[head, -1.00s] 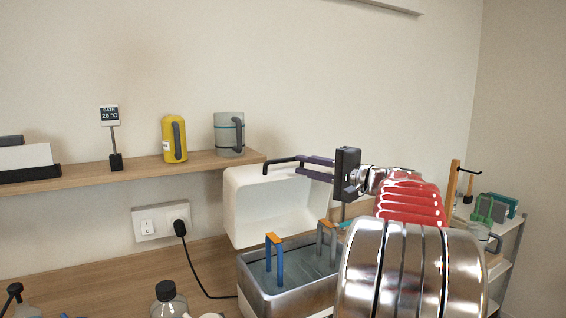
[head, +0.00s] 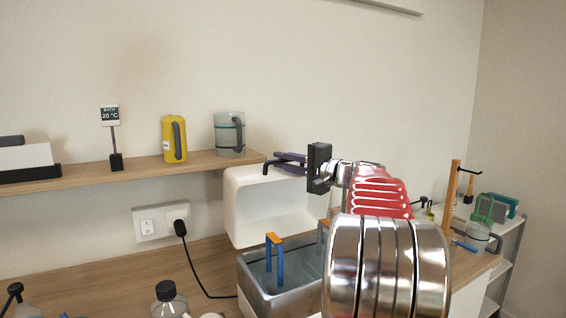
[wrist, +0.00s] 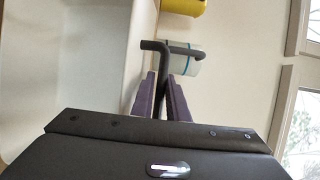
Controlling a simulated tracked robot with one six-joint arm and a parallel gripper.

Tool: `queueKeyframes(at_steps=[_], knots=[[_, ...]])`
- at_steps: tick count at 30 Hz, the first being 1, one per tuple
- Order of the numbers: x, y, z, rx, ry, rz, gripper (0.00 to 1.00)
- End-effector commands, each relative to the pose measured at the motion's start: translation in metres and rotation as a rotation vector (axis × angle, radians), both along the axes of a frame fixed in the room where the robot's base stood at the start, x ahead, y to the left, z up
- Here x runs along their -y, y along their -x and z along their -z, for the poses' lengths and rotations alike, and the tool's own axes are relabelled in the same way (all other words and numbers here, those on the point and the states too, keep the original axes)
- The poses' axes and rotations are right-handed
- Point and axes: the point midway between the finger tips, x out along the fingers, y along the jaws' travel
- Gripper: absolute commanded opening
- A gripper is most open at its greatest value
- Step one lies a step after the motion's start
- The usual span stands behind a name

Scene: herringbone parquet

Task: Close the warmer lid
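The warmer is a grey metal bath (head: 285,287) with a white lid (head: 278,208) standing open, tilted up at its back. A dark bar handle (head: 265,168) is on the lid's upper edge; it also shows in the wrist view (wrist: 166,49). My gripper (head: 284,161) is at the lid's upper edge, beside the handle. In the wrist view its two purple fingers (wrist: 158,84) are apart, with part of the dark handle between them. Whether they touch it is hard to see. My arm hides the bath's right side.
A blue rack with an orange top (head: 274,260) stands in the bath. A shelf (head: 130,174) behind holds a yellow container (head: 174,139) and a clear jug (head: 229,134). A black-capped bottle (head: 167,298) stands at the front left. A black cord (head: 190,270) runs along the wall.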

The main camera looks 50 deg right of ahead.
Motion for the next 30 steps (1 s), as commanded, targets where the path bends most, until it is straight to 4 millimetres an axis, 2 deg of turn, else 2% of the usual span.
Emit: queueKeyframes(at_steps=[6, 23, 30], knots=[[0.0002, 0.0003, 0.0005, -0.001, 0.0, 0.0, 0.0], [-0.0011, 0.0006, 0.0025, -0.001, -0.001, -0.002, 0.0], [-0.0023, 0.0096, 0.0038, 0.029, 0.008, 0.0, 0.0]])
